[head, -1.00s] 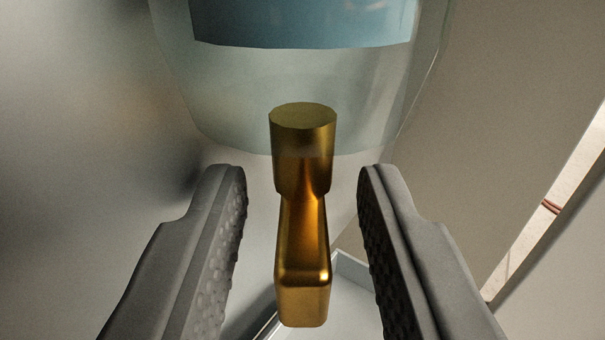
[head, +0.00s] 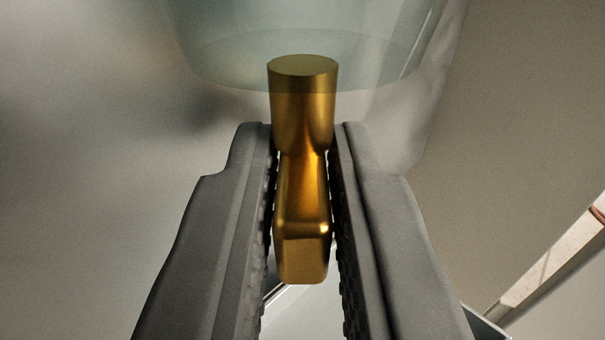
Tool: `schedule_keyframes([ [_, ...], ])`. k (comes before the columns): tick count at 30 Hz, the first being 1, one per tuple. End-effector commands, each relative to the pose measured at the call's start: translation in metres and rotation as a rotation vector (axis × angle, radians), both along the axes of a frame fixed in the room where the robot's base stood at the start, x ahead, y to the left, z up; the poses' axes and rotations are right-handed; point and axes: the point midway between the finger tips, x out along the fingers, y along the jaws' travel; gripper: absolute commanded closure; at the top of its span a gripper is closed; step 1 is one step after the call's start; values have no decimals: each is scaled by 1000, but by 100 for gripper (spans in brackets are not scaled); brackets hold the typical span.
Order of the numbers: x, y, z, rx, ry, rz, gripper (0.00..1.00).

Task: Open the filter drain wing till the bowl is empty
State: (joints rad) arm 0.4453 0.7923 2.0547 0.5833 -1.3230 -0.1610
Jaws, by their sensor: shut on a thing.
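The brass drain wing (head: 302,185) hangs in the middle of the head view, its round top under the bowl and its flat tab pointing down toward me. My gripper (head: 305,140) has one grey finger on each side of it, shut on the wing. The clear filter bowl (head: 330,45) fills the top of the view, just above and behind the wing. Its upper part is cut off by the frame, and I see no blue liquid in the part that shows.
A pale tray (head: 300,315) lies below the wing, mostly hidden behind my fingers. Plain grey-beige panels (head: 520,130) stand on both sides. A light strip with a reddish piece (head: 598,213) shows at the right edge.

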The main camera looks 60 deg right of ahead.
Motion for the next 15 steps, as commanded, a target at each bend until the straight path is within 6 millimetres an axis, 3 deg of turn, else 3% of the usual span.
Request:
schedule_keyframes([
  [15,-4,-4,0,1,1,286,100],
])
